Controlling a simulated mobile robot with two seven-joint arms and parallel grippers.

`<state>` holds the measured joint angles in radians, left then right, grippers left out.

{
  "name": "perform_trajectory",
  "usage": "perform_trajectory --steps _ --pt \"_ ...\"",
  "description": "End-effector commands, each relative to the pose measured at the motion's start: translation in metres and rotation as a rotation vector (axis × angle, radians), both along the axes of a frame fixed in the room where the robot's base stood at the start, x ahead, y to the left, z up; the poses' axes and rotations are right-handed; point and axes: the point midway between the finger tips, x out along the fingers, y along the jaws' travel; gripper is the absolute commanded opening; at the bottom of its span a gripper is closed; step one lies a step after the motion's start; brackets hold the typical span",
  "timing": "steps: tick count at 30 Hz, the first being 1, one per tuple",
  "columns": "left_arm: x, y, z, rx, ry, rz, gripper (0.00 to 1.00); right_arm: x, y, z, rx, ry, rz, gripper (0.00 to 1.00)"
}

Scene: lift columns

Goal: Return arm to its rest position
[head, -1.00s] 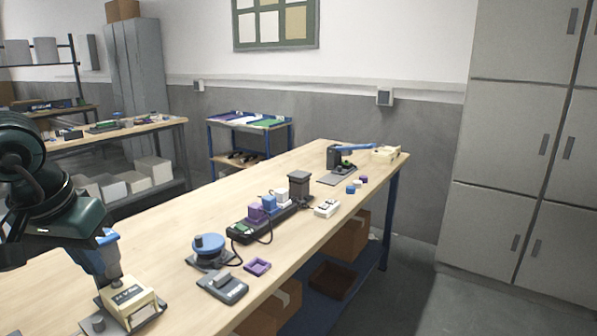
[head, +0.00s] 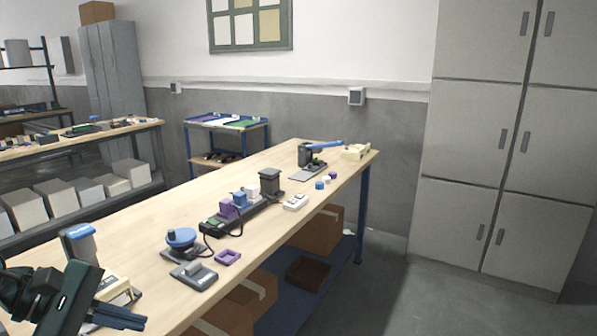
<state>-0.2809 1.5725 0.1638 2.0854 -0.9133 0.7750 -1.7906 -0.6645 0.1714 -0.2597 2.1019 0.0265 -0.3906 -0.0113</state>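My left gripper (head: 128,303) is at the lower left corner, in front of the near end of the workbench (head: 150,222). Its dark green body is tilted and its two fingers point right, spread apart, with nothing seen between them. A blue-grey upright tool (head: 80,246) with a blue top stands just behind it, apart from the fingers; its lower part is hidden by the gripper. A cream device (head: 122,292) lies on the bench, partly covered by the gripper. My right gripper is not in view.
The bench holds a blue round device (head: 181,238), a grey device (head: 194,275), a purple tray (head: 228,257) and a power strip (head: 243,213) with coloured blocks. Cardboard boxes (head: 316,232) sit below. Grey cabinets (head: 470,150) stand at right, with open floor before them.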

Motion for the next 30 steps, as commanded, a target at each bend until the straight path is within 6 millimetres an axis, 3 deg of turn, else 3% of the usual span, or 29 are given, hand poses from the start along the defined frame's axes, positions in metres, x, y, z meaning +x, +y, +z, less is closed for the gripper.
perform_trajectory --steps 3,8,13,17,18,21,24,30 --pt "0.004 -0.013 -0.02 -0.447 0.274 0.32 0.0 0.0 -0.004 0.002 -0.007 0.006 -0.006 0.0" --pt "0.01 -0.014 -0.055 -1.044 0.723 0.732 0.0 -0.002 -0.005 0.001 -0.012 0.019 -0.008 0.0" --pt "0.002 -0.014 -0.115 -1.671 1.273 1.122 0.0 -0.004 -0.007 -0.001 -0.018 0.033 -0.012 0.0" --pt "-0.022 -0.029 -0.174 -2.144 1.729 1.379 0.0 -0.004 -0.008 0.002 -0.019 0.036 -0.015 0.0" --pt "-0.031 -0.038 -0.191 2.083 -1.705 -1.319 0.0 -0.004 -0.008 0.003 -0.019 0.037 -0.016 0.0" --pt "-0.057 -0.066 -0.228 1.755 -1.488 -1.071 0.0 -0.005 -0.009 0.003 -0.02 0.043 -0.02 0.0" --pt "-0.079 -0.095 -0.251 1.508 -1.312 -0.89 0.0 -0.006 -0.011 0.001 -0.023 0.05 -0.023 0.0" --pt "-0.1 -0.127 -0.268 1.277 -1.141 -0.727 0.0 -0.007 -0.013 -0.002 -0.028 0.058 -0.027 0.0"
